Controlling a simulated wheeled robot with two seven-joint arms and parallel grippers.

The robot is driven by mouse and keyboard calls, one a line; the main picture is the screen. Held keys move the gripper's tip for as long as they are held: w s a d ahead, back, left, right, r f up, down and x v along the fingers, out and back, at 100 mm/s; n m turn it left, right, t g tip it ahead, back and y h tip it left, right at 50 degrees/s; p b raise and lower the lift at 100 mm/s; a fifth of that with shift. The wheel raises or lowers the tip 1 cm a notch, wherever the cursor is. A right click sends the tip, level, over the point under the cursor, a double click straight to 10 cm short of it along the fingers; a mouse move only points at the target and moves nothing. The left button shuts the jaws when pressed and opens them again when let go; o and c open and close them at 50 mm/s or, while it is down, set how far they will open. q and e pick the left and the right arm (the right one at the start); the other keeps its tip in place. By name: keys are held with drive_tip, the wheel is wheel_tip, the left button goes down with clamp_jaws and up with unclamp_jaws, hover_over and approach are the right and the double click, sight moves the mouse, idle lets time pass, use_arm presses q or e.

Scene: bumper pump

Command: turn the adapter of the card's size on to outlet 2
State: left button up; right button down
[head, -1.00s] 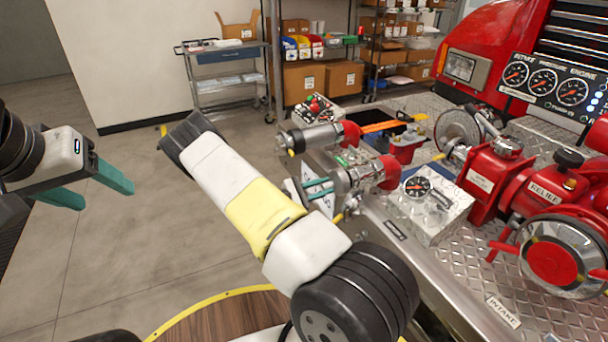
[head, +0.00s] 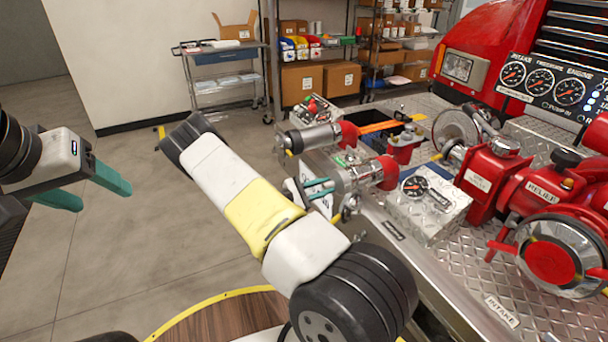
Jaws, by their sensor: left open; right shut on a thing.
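A silver adapter (head: 343,181) sits at the end of the nearer outlet, whose red collar (head: 384,173) is behind it. My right gripper (head: 321,188) has its teal fingers closed at the adapter's left end. A second silver fitting (head: 314,138) with a red collar (head: 350,135) lies parallel, farther back. I cannot read an outlet number on either. My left gripper (head: 92,190) is open and empty, over bare floor at the left. No card can be made out clearly.
A pressure gauge box (head: 428,205) stands right of the adapter on the diamond-plate deck (head: 470,262). Red pump valves (head: 550,255) crowd the right side. A grey cart (head: 222,72) and shelving are at the back. Floor (head: 130,250) at the left is clear.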

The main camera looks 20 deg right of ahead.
drive_tip(key=shift+w+d, duration=0.1)
drive_tip(key=shift+d, duration=1.2)
idle(0.9)
drive_tip(key=m, duration=0.4)
drive_tip(key=shift+m, duration=0.6)
drive_tip(key=m, duration=0.3)
drive_tip(key=shift+r+m, duration=0.1)
drive_tip(key=shift+m, duration=1)
